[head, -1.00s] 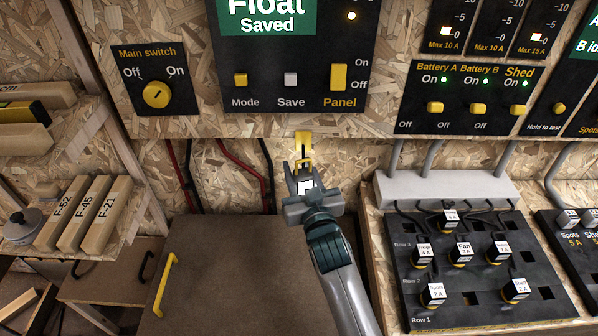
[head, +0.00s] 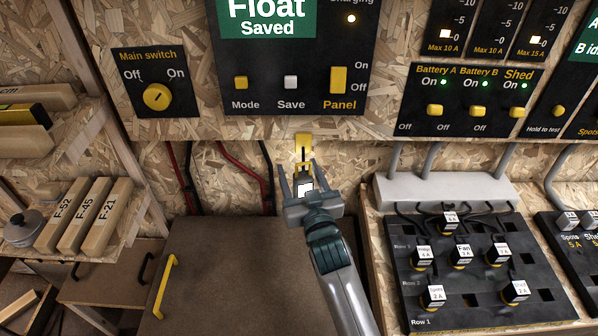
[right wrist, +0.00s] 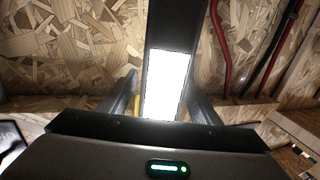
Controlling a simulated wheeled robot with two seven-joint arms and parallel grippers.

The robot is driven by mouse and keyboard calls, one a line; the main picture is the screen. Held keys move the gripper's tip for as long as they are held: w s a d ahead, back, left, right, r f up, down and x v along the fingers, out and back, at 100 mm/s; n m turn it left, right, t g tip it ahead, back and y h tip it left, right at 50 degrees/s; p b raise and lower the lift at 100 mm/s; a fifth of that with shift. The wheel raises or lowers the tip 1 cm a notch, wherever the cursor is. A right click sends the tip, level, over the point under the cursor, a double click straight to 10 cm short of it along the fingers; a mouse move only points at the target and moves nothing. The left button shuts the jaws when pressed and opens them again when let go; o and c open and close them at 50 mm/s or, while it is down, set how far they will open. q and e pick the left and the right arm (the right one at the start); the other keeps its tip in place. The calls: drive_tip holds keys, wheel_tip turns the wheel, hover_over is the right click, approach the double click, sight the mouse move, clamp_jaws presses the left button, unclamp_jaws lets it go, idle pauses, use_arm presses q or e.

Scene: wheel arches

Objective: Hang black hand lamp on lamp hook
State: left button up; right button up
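The black hand lamp (head: 305,186) has a lit white panel and a yellow loop at its top. It hangs upright just below the yellow lamp hook (head: 303,139), under the panel board. The loop meets the hook's lower part; the exact contact is too small to tell. My right gripper (head: 299,178) is open, its fingers apart on both sides of the lamp. The right wrist view shows the lamp's black body and bright panel (right wrist: 164,85) between the fingers, with gaps on both sides. My left gripper is not in view.
Above is the board with the Panel switch (head: 339,80). Red and black cables (head: 238,172) run down the wall at left. A brown cabinet top (head: 235,265) lies below, and a fuse board (head: 470,265) stands at right.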

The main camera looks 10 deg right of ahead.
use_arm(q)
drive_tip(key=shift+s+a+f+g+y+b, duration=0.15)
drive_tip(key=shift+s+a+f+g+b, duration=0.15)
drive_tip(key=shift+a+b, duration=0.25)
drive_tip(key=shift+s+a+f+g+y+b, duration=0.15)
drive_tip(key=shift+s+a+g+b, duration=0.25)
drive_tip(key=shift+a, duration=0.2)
use_arm(e)
drive_tip(key=s+d, duration=0.1)
drive_tip(key=s, duration=1.6)
drive_tip(key=shift+s, duration=0.2)
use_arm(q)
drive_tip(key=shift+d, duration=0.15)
